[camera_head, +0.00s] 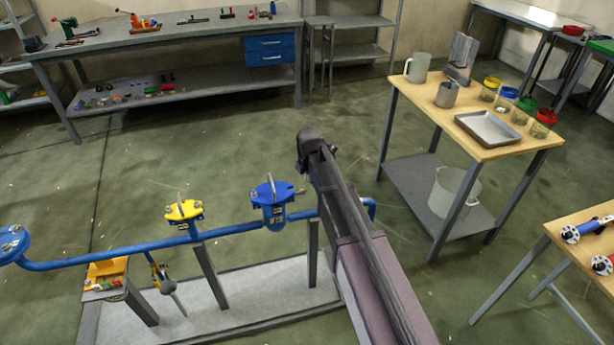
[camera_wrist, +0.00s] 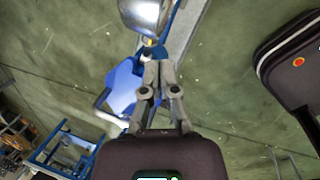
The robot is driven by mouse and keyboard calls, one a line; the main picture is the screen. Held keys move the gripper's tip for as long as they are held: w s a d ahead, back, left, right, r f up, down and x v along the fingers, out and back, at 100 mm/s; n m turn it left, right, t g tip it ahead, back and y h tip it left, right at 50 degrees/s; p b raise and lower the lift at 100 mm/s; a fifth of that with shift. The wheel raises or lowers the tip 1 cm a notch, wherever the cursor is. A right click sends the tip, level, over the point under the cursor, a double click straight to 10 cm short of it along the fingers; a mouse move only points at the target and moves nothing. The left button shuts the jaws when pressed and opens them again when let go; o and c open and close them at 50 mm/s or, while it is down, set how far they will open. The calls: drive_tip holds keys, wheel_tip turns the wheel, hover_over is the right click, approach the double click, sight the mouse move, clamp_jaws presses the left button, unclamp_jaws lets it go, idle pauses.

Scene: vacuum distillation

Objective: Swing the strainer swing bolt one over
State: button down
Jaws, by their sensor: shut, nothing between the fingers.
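In the head view, a blue lidded body (camera_head: 273,194) with a pale upright bar on top sits on the blue pipe line, just left of my arm. Small metal parts show at its lid rim; I cannot tell which is swing bolt one. In the wrist view, my gripper (camera_wrist: 158,62) has its fingers together and holds nothing. A blue plate-like part (camera_wrist: 122,88) shows left of the fingers, with a pale curved bar at its lower left. Whether the fingers touch it is unclear. My gripper cannot be made out in the head view.
A yellow-topped fitting (camera_head: 183,211) and a blue flanged end (camera_head: 12,242) lie farther left along the pipe (camera_head: 100,257). A wooden-topped table (camera_head: 428,112) with jugs and a tray stands to the right. Open floor lies behind the pipe.

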wheel_tip(320, 180, up, 6)
drive_tip(key=d+p, duration=0.2)
drive_tip(key=p, duration=0.3)
drive_tip(key=shift+s, duration=0.45)
